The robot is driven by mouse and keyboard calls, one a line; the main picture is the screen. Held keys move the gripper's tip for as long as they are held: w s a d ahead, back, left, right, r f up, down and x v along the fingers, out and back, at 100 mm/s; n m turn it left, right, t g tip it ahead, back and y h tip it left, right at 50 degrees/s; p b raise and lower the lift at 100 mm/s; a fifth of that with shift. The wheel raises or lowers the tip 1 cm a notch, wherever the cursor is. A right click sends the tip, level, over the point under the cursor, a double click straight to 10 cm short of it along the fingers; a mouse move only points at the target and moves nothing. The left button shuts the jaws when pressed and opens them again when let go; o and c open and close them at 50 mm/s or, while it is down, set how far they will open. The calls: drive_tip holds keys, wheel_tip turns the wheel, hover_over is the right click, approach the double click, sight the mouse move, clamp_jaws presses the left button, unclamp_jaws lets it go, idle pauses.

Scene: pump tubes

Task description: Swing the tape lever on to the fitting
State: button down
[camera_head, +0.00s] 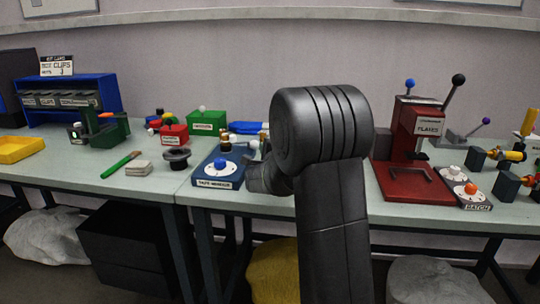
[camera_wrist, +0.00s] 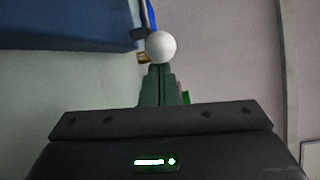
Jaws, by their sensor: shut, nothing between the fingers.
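The tape station is a blue block with a white label (camera_head: 215,184) on the bench, left of my arm in the head view. A blue ball (camera_head: 220,163) and an upright brass-coloured fitting (camera_head: 225,144) stand on it. A white ball knob (camera_head: 254,144), likely the tape lever's end, is beside my wrist. In the wrist view, my gripper (camera_wrist: 157,70) has its green fingers shut together, with nothing between them. The white knob (camera_wrist: 161,47) appears right at their tips; contact is unclear. A small brass piece (camera_wrist: 143,57) shows left of it. The lever's arm is mostly hidden.
A dark round part (camera_head: 176,157), a green box (camera_head: 207,121) and a red box (camera_head: 174,133) stand left of the station. A red press (camera_head: 409,180) stands right of my arm. A blue surface (camera_wrist: 65,25) fills the wrist view's upper left.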

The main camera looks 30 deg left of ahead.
drive_tip(key=shift+s+a+b, duration=0.25)
drive_tip(key=shift+s+b, duration=0.05)
drive_tip(key=shift+b, duration=0.2)
